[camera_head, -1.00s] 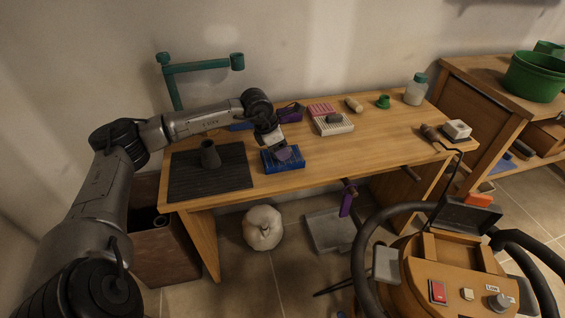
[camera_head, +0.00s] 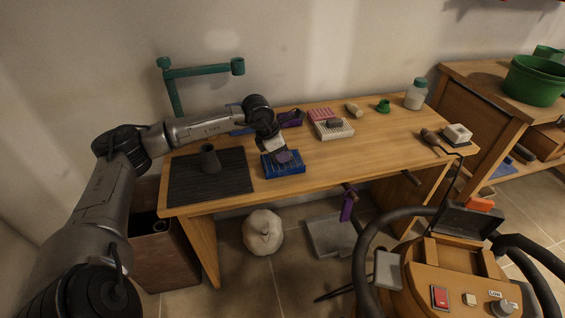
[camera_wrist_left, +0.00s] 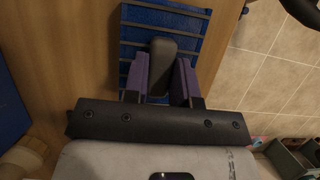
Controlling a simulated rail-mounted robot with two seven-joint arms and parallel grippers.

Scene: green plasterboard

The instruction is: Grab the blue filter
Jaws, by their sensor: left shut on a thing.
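The blue filter (camera_head: 291,170) lies near the front edge of the wooden table, right of the dark ribbed mat. It is a flat blue block with dark slats, and it also shows in the left wrist view (camera_wrist_left: 190,22). A dark grey rounded handle (camera_wrist_left: 162,68) stands up from it. My left gripper (camera_head: 283,157) is over the filter, its purple fingers (camera_wrist_left: 161,80) on both sides of the handle and shut on it. The filter seems to rest on the table. My right gripper is not in view.
A dark cup (camera_head: 209,158) stands on the ribbed mat (camera_head: 232,180). An orange machine (camera_head: 450,270) with black hoses stands in front. The table's right middle is clear.

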